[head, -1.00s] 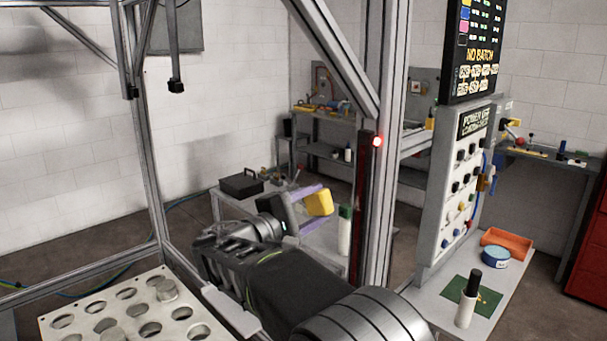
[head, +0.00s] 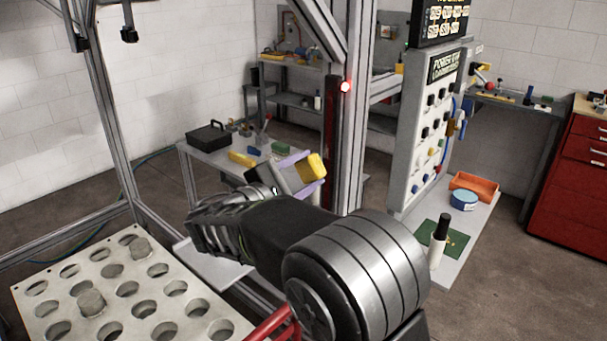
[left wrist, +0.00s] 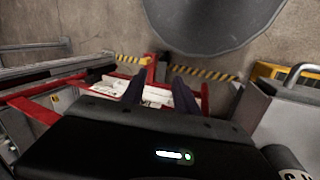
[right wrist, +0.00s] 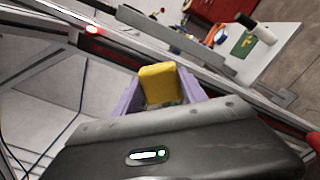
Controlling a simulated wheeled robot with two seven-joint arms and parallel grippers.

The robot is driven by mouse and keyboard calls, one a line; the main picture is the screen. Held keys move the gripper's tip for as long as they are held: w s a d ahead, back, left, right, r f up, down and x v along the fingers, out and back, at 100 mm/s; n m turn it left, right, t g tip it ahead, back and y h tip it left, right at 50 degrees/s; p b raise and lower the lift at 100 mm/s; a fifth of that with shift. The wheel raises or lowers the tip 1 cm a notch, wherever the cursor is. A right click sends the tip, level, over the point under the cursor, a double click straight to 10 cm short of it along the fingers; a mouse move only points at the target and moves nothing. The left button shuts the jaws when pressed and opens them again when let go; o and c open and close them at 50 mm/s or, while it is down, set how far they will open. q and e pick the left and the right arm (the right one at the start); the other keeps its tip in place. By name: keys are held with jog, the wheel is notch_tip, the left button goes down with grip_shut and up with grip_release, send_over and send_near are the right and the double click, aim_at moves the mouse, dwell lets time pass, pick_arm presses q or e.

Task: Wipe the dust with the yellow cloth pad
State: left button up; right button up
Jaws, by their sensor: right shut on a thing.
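The yellow cloth pad (head: 311,168) is held between the purple fingertips of my right gripper (head: 301,174) in the head view. In the right wrist view, the pad (right wrist: 158,84) sits between both purple fingers (right wrist: 160,98). It is in the air beside the gantry post. My left gripper shows only in the left wrist view, with two dark fingers (left wrist: 158,88) apart and nothing seen between them. I cannot make out any dust in these frames.
A perforated plate (head: 62,282) with a few round plugs lies at front left. The gantry post (head: 345,120) stands just behind my right gripper. A control panel (head: 432,130) stands right, above a bench with an orange tray (head: 474,186). A side table (head: 196,158) carries a black box.

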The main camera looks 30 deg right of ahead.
aim_at(324, 149)
jog(key=shift+w+d+f, duration=0.15)
jog(key=shift+d+f, duration=0.05)
jog(key=shift+d, duration=0.3)
jog(key=shift+r+b+x, duration=0.2)
jog(key=shift+b+x, duration=0.4)
jog(key=shift+x, duration=1.45)
jog(key=shift+x, duration=1.1)
jog(key=shift+w+a+r+p, duration=0.1)
jog(key=shift+w+a+p, duration=0.15)
jog(key=shift+w, duration=0.55)
jog(key=shift+w+a+p, duration=0.1)
jog(key=shift+w+a, duration=0.25)
jog(key=shift+w, duration=0.75)
